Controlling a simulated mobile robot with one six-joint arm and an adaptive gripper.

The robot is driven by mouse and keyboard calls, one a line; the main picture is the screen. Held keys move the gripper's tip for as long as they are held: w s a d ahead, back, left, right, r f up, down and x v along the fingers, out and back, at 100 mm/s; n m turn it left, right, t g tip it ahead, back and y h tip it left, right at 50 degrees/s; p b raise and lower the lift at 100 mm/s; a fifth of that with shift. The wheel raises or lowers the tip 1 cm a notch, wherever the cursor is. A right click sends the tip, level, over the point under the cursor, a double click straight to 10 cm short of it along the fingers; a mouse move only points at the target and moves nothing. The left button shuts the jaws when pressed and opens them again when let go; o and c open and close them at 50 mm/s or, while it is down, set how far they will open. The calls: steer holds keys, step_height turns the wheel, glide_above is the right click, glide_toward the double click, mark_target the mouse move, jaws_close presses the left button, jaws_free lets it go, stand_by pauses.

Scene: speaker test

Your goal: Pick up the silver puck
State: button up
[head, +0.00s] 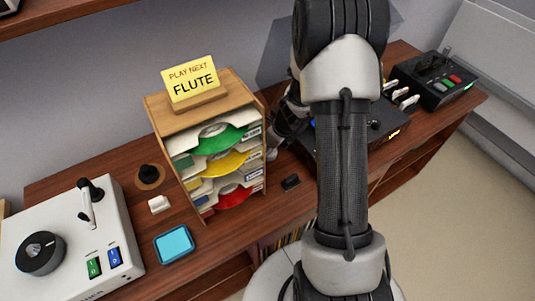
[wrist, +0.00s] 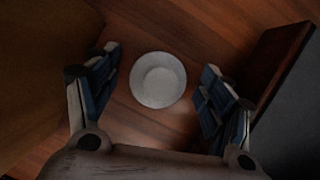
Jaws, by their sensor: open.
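The silver puck (wrist: 158,80) is a round, pale grey disc with a raised middle. It lies on the brown wooden surface in the wrist view. My gripper (wrist: 161,70) is open, with one blue-padded finger to the left of the puck and one to the right. Gaps show between the puck and both fingers. In the head view my gripper (head: 280,142) is partly seen low between the shelf unit and the black box. I cannot make out the puck clearly there.
A wooden shelf unit (head: 207,105) with coloured discs and a FLUTE sign (head: 192,83) stands left of my gripper. A black box (head: 385,130) stands to the right.

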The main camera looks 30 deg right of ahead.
steer(key=shift+c, duration=0.5)
steer(key=c, duration=1.2)
steer(key=shift+o, duration=0.2)
steer(key=shift+r, duration=0.15)
step_height(320, 180, up, 20)
steer(key=p, duration=1.3)
steer(key=shift+d, duration=0.15)
